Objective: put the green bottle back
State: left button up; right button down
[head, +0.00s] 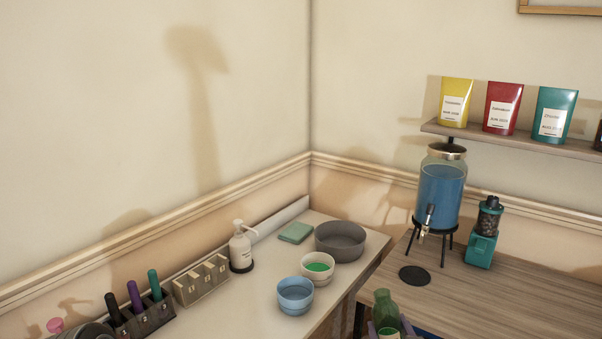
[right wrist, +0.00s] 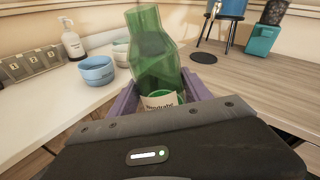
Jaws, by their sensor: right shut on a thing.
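The green bottle (head: 384,305) shows at the bottom edge of the head view, in front of the wooden counter. My right gripper (head: 390,331) is shut on it, with purple fingers on either side. In the right wrist view the see-through green bottle (right wrist: 152,55) stands up between the fingers of the gripper (right wrist: 160,98), tilted slightly left. A white label shows low on the bottle; its base is hidden by the gripper body. A black round mat (head: 415,276) lies bare on the wooden counter. My left gripper is not in view.
A blue drink dispenser (head: 440,195) and a teal grinder (head: 481,250) stand on the wooden counter (head: 520,300). The white counter holds a blue bowl (head: 295,297), a white bowl (head: 318,268), a grey basin (head: 340,242) and a soap pump (head: 241,250). A shelf (head: 510,140) holds colored bags.

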aim_at(392, 330)
jog(key=s, duration=0.1)
jog(key=s+r, duration=0.2)
jog(key=s, duration=0.1)
dwell(0.3)
